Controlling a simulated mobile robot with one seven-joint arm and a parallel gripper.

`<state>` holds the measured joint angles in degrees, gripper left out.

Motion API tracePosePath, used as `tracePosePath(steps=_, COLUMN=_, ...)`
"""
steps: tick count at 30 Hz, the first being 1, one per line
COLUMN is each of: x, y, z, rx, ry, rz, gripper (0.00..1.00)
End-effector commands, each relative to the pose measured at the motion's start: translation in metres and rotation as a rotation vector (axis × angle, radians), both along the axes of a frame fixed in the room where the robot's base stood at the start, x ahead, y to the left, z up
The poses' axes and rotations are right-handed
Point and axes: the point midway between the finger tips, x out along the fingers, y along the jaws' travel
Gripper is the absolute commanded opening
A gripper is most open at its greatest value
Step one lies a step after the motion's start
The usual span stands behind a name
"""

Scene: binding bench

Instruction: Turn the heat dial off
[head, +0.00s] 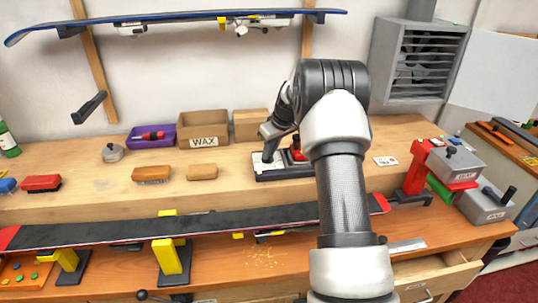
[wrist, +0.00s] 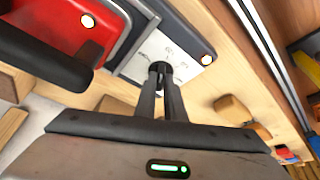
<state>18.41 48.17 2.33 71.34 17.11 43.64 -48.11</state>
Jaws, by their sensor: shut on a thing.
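A device with a red body (head: 297,152), a white panel (head: 262,166) and a dark base stands on the raised back shelf, partly hidden by my arm. The wrist view shows its red part (wrist: 60,35) at upper left and the white panel (wrist: 184,58) with faint dark marks. My gripper (head: 268,152) points down at the panel. In the wrist view its fingertips (wrist: 160,68) are close together around a small dark knob, which seems to be the heat dial. The fingers hide most of the dial, so its setting cannot be read.
A WAX box (head: 203,129), a purple tray (head: 150,139) and brushes (head: 152,174) stand left of the device. A ski (head: 180,228) lies across clamps in front. Grey boxes (head: 455,163) stand at right. A drawer (head: 430,282) is open at lower right.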

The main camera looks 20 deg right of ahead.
Motion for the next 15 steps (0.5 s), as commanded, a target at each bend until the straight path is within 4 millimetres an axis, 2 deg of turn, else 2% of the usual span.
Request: tracePosePath(steps=15, x=0.0029, y=-0.0045, z=0.0013, rx=0.002, ry=0.0, rz=0.478, gripper=0.0)
